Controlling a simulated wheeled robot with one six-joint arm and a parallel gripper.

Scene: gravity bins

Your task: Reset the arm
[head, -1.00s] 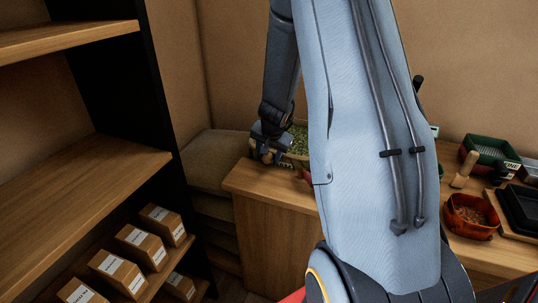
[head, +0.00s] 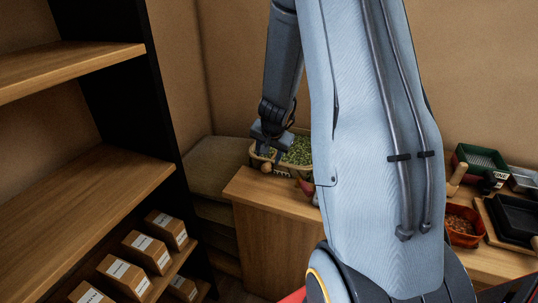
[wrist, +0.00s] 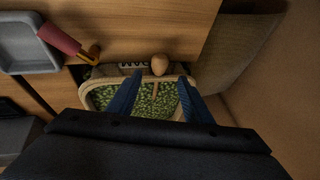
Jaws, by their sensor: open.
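My gripper (head: 266,157) is at the left end of the wooden counter, beside a tub of green pieces (head: 298,151). In the wrist view my gripper (wrist: 157,84) is open, its two blue fingers apart above the tub (wrist: 86,101). A round wooden knob on a handle (wrist: 159,64) shows between and just beyond the fingertips, with the handle reaching down over the green pieces. The knob also shows in the head view (head: 266,168) just under the fingers. Nothing is seen clamped in the fingers. My arm hides part of the counter.
A wooden shelf (head: 95,190) with several labelled boxes (head: 145,250) stands at left. On the counter (head: 262,192) at right are an orange bowl (head: 459,230), a green bin (head: 480,157) and a black tray (head: 515,215). A grey tray (wrist: 22,48) shows in the wrist view.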

